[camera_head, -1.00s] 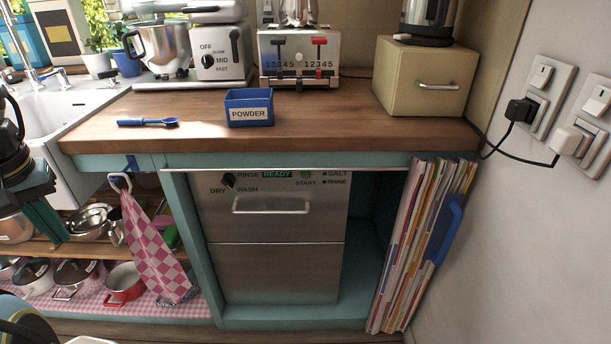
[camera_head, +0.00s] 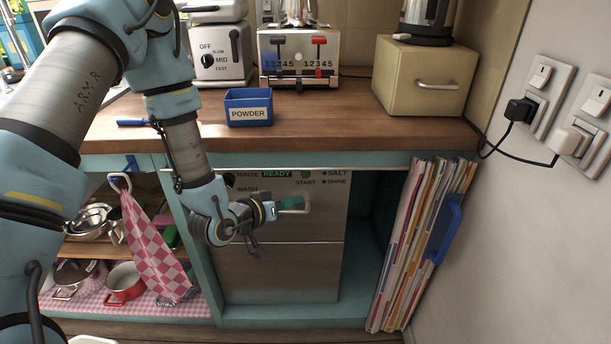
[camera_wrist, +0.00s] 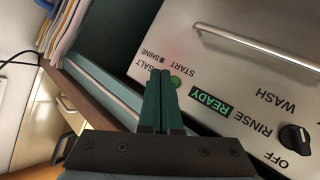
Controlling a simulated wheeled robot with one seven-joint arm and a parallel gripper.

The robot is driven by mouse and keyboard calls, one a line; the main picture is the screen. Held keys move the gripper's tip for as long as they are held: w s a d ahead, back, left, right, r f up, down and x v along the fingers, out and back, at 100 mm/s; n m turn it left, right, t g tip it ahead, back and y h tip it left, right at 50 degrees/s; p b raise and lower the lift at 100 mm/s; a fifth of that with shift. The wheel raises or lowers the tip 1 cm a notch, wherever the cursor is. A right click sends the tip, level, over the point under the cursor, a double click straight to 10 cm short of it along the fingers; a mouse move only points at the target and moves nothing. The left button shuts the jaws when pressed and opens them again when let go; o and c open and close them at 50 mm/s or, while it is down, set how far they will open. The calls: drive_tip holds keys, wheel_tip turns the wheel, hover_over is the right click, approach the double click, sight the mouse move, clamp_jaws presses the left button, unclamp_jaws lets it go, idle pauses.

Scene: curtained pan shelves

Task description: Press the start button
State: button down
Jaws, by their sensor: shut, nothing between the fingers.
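The start button is a small round green button (camera_head: 305,174) above the word START on the silver dishwasher front (camera_head: 275,270). It also shows in the wrist view (camera_wrist: 175,82), just right of my fingertips. My gripper (camera_head: 299,202) is in front of the dishwasher's upper drawer, by its handle and below the button in the head view. The green fingers (camera_wrist: 160,74) are together and empty in the wrist view. I cannot tell the gap between fingertips and panel. The lit READY sign (camera_wrist: 209,99) is beside the button.
The drawer handle (camera_wrist: 250,48) sticks out near the fingers. A black dial (camera_wrist: 295,138) is on the same panel. Magazines (camera_head: 415,245) stand on the right. The wooden counter (camera_head: 330,130) overhangs above, with a blue powder box (camera_head: 248,107) on it.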

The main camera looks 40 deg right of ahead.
sight(306, 174)
drive_tip(key=shift+s+d+g+h, duration=0.15)
drive_tip(key=shift+s+d+h, duration=0.15)
drive_tip(key=shift+s, duration=0.3)
drive_tip(key=shift+s+d+g+h, duration=0.2)
drive_tip(key=shift+s+d, duration=0.2)
drive_tip(key=shift+s, duration=0.2)
drive_tip(key=shift+w, duration=0.1)
drive_tip(key=shift+w+d, duration=1.4)
drive_tip(key=shift+w, duration=0.3)
drive_tip(key=shift+w+d, duration=1.35)
drive_tip(key=shift+w, duration=0.3)
drive_tip(key=shift+w+d, duration=0.25)
drive_tip(key=shift+w, duration=0.05)
